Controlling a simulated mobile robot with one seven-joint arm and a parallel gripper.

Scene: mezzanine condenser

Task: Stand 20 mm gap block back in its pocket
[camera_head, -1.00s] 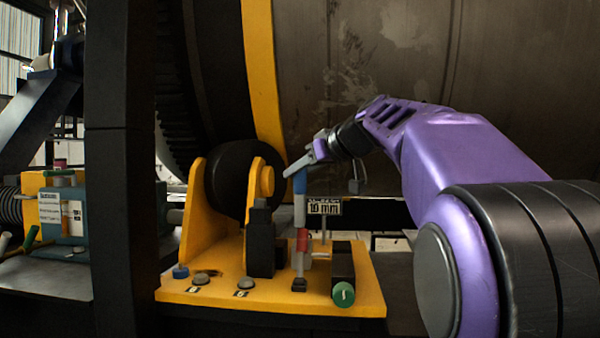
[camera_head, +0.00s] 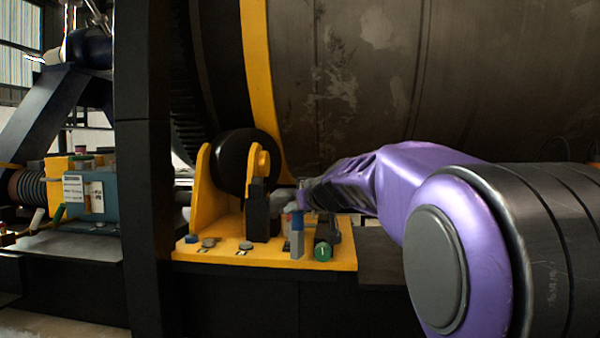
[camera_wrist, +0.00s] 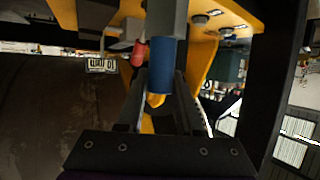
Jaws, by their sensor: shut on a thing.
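The gap block in my gripper has a blue handle (camera_head: 297,220) and a grey body (camera_head: 297,246). It is about upright at the front of the yellow base plate (camera_head: 220,254). In the wrist view the blue handle (camera_wrist: 165,62) lies between my jaws, with the grey body (camera_wrist: 168,18) beyond it. My gripper (camera_head: 296,207) is shut on this handle; its fingers also show in the wrist view (camera_wrist: 160,88). A red-handled piece (camera_wrist: 138,52) stands beside it. The pocket cannot be made out, and I cannot tell whether the block's lower end touches the plate.
A black block (camera_head: 258,220) stands left of the held block. A green round button (camera_head: 322,252) is close on its right. A black roller (camera_head: 237,160) in a yellow bracket and the large drum (camera_head: 370,80) rise behind. A label (camera_wrist: 102,66) is near the red handle.

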